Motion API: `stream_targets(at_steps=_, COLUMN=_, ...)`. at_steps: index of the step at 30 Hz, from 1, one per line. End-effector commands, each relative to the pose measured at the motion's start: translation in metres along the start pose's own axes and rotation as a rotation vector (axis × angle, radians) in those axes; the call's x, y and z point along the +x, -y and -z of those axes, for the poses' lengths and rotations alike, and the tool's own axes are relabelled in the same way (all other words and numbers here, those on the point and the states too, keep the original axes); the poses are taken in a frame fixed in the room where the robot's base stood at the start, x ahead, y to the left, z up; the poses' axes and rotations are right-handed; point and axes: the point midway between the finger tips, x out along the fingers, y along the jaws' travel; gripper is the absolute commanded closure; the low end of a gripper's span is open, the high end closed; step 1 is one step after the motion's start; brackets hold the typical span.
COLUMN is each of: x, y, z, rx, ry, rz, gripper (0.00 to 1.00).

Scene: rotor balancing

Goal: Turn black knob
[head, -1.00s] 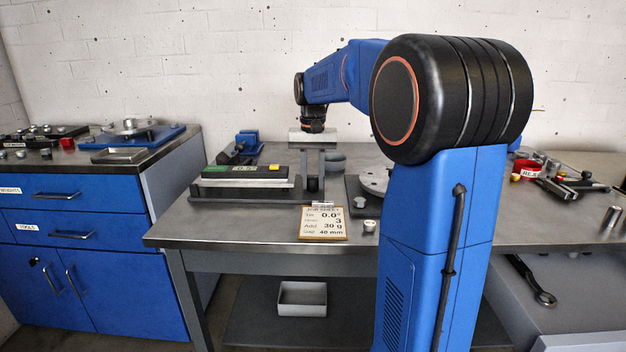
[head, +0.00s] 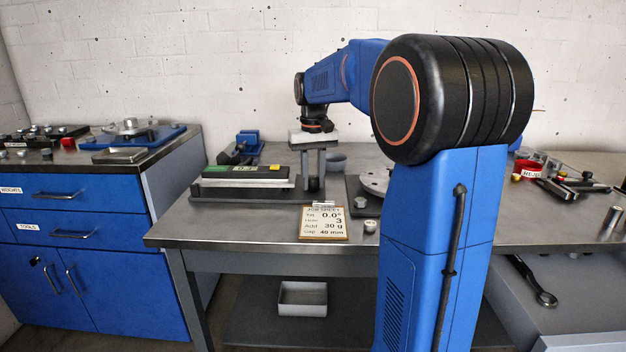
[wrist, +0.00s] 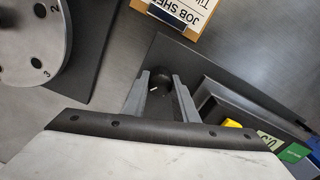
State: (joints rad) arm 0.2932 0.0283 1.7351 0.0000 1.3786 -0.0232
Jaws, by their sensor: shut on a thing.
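The black knob (head: 313,185) stands at the right end of the low dark unit on the middle table. In the wrist view the black knob (wrist: 154,76) sits between the two grey fingers, and a short white mark shows on it. My gripper (head: 313,176) points straight down over it. In the wrist view my gripper (wrist: 160,92) is shut on the knob, one finger on each side. The dark unit (head: 240,193) carries a bar with a green label and a yellow patch (head: 274,168).
A job sheet (head: 323,222) reading tilt 0.0°, hole 3, add 30 g, gap 48 mm lies near the front edge. A numbered disc (wrist: 28,40) stands close by on a dark plate. A small grey weight (head: 370,225) sits beside the sheet. Bare table lies at front left.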

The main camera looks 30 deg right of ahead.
Motion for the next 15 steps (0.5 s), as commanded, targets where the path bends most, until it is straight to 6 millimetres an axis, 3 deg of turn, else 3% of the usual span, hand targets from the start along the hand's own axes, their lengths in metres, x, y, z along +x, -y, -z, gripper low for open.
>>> stream_targets(at_steps=3, x=-0.0009, y=0.0, z=0.0004, rx=0.0, ry=-0.002, rz=0.0, gripper=0.96)
stream_targets(at_steps=4, x=-0.0009, y=0.0, z=0.0004, rx=0.0, ry=-0.003, rz=0.0, gripper=0.69)
stream_targets(at_steps=6, x=-0.0008, y=-0.0001, z=0.0004, rx=0.001, ry=-0.002, rz=0.0, gripper=0.55)
stream_targets(at_steps=15, x=-0.0011, y=0.0, z=0.0002, rx=0.001, ry=-0.001, rz=0.0, gripper=0.55)
